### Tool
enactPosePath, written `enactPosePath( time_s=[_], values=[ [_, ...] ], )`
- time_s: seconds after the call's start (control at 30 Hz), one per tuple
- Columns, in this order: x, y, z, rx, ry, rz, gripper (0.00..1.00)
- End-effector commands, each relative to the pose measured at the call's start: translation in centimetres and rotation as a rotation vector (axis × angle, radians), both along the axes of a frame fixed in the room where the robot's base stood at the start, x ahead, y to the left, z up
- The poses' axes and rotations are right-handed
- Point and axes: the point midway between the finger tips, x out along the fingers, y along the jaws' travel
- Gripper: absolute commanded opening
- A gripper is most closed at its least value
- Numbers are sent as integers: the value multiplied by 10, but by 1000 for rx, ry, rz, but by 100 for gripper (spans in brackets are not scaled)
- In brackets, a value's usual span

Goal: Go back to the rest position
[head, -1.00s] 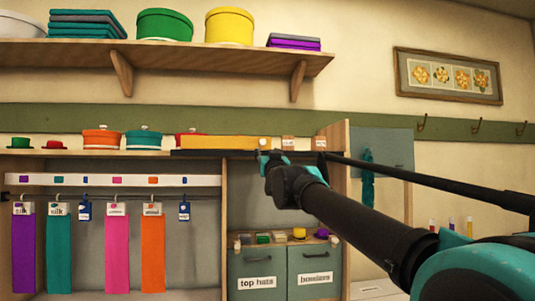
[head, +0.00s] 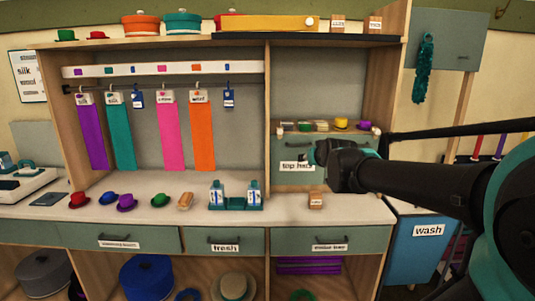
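My gripper (head: 322,152) is at the end of my arm, which reaches in from the right in the head view. It stands in front of the "top hats" drawer (head: 292,166) in the right part of the cabinet. The fingers are small and dark, and I cannot tell whether they are open or shut. No held object shows at the fingertips.
Below my gripper is the counter (head: 90,202) with several small hats, two bottles (head: 216,195) on a teal holder and a small box (head: 316,200). Colored scarves (head: 170,137) hang on the left. A blue "wash" bin (head: 424,240) stands below my arm.

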Motion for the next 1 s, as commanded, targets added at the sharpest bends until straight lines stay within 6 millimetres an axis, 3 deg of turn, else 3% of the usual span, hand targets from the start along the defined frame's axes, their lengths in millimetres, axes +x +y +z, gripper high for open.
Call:
enactPosePath(
  time_s=[0.03,0.1,0.3,0.5,0.6,0.7,1.0],
  values=[
    [-15,-3,-31,-3,62,-2,45],
    [-40,-7,-73,-8,157,-7,45],
    [-123,-21,-183,-22,428,-35,45],
    [-210,-34,-260,-32,656,-74,45],
    [-240,-37,-280,-36,729,-88,45],
    [-256,-40,-291,-38,768,-98,45],
    [-262,-40,-294,-38,783,-101,45]
  ],
)
